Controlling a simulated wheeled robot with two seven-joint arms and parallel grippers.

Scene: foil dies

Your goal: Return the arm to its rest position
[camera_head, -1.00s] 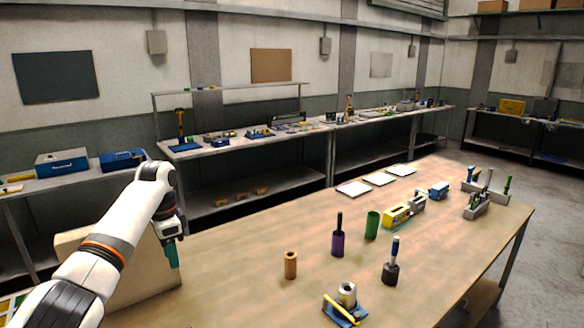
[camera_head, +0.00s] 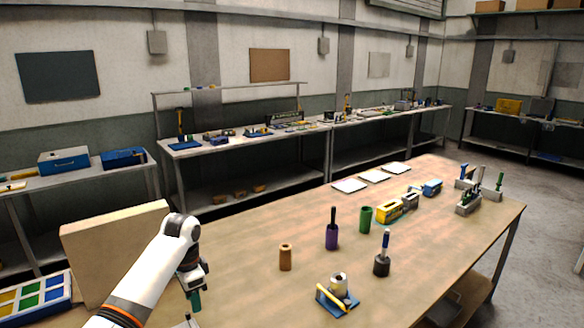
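My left arm comes in from the bottom left. Its gripper (camera_head: 194,296) hangs down over the near left part of the wooden table (camera_head: 240,300), in front of a tan board (camera_head: 95,245). A teal part shows at its tip. It is too small to tell whether this is the fingers or a held thing, or whether the fingers are apart. My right gripper is not in view. An orange-brown cylinder (camera_head: 286,258), a purple holder (camera_head: 331,238) with a dark handle, and a green cylinder (camera_head: 365,219) stand upright to the right, apart from the gripper.
A blue-based fixture (camera_head: 338,298) with a yellow tool and a dark holder (camera_head: 382,265) with a blue-handled tool stand nearer. A tray with coloured squares (camera_head: 32,298) lies at the left. A yellow block (camera_head: 390,211) and white sheets (camera_head: 349,186) are farther back.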

